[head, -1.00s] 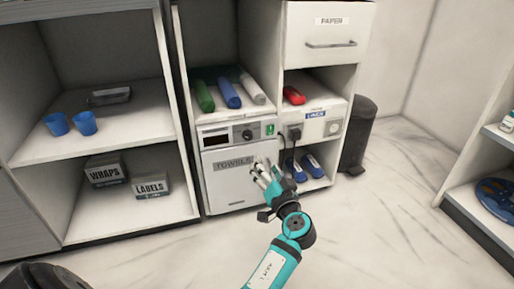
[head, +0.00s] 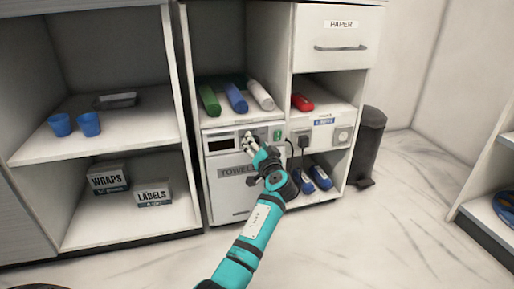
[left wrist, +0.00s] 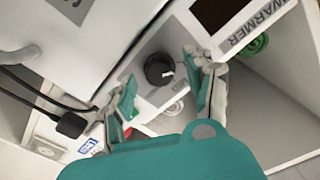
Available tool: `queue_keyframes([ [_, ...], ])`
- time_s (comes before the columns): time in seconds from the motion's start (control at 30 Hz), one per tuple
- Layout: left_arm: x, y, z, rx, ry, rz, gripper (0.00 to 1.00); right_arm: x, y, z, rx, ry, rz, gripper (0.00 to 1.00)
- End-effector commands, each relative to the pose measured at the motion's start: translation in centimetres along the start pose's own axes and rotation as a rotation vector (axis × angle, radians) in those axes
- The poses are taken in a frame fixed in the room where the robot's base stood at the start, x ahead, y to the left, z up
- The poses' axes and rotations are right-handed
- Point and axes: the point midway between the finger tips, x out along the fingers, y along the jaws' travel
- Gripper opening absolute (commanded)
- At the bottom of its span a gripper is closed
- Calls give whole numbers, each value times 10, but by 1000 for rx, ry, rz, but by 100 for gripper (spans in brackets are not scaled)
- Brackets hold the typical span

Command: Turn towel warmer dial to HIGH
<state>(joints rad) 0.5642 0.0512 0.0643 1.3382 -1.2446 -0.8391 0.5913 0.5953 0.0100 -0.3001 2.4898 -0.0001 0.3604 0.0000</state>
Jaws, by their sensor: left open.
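The towel warmer (head: 225,195) is a white box with a "TOWELS" door, low in the middle cabinet. Its black round dial (left wrist: 158,70) shows in the left wrist view, with a pale mark toward the right of that picture. In the head view my left gripper covers most of the dial's area. My left gripper (head: 250,143) is open at the warmer's upper panel. In the left wrist view its two fingers (left wrist: 163,82) stand on either side of the dial; I cannot tell whether they touch it. My right gripper is in neither view.
Green, blue and white rolls (head: 236,97) lie on the shelf above the warmer. A plug with black cords (head: 303,142) and a wall socket (head: 343,135) are just right of it. A dark bin (head: 367,147) stands beside the cabinet. The floor in front is clear.

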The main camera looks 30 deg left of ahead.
Motion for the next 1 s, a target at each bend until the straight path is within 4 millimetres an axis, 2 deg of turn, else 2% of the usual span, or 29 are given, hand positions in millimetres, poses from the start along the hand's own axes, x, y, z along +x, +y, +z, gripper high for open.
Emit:
queue_keyframes([
  [0.2,0,0,0,0,0,0,55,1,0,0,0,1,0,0],
  [0.23,0,0,0,0,0,0,52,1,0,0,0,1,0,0],
  [0.63,0,0,0,0,0,0,0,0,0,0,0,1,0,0],
  [1.0,0,-1,-1,71,-1,0,0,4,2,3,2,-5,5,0],
])
